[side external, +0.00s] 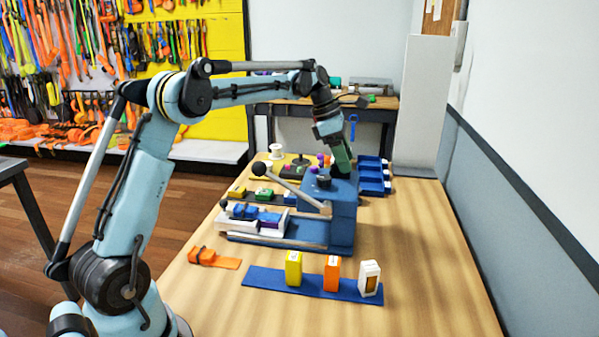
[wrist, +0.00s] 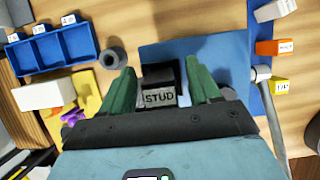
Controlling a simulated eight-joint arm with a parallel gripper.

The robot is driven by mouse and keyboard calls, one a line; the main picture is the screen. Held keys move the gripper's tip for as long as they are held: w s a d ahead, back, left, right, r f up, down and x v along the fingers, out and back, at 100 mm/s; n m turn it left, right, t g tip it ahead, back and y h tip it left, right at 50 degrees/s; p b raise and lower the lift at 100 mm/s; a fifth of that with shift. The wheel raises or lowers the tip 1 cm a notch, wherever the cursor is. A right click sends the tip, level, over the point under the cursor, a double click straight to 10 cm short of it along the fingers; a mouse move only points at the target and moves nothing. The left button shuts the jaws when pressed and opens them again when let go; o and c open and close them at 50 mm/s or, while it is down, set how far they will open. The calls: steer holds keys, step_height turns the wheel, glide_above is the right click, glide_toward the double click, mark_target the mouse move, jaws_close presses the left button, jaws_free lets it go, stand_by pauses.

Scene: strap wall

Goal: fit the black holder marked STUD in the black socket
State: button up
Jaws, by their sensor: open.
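The black holder marked STUD (wrist: 159,88) shows in the wrist view, its grey label facing the camera. My gripper (wrist: 158,72) has its two green fingers spread, one on each side of the holder, with a gap visible at the sides. In the side view my gripper (side external: 342,160) points down at the far end of the blue machine (side external: 343,215), and the holder is not clearly visible there. A dark round piece (wrist: 112,57) stands left of the fingers in the wrist view. I cannot tell which thing is the black socket.
Blue bins (side external: 373,178) stand behind the machine, also seen in the wrist view (wrist: 52,46). A metal lever (side external: 295,192) with a black knob reaches left from the machine. Yellow, orange and white blocks stand on a blue strip (side external: 262,279) in front. The table's right side is clear.

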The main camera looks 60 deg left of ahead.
steer(key=v, duration=1.2)
steer(key=s+d+m+y, duration=0.1)
steer(key=s+d+m, duration=0.2)
steer(key=d+m, duration=0.3)
steer(key=s+d+f+m+t+y, duration=0.1)
steer(key=s+d+f+m, duration=0.4)
steer(key=m, duration=0.5)
steer(key=s+d+f+m+t+y, duration=0.1)
steer(key=s+d+f+m+t, duration=0.2)
steer(key=s+d+f+m, duration=0.3)
steer(key=s+f+m, duration=0.3)
steer(key=s+m, duration=0.2)
steer(key=shift+s, duration=0.3)
steer(key=shift+f, duration=0.1)
steer(key=shift+c, duration=0.4)
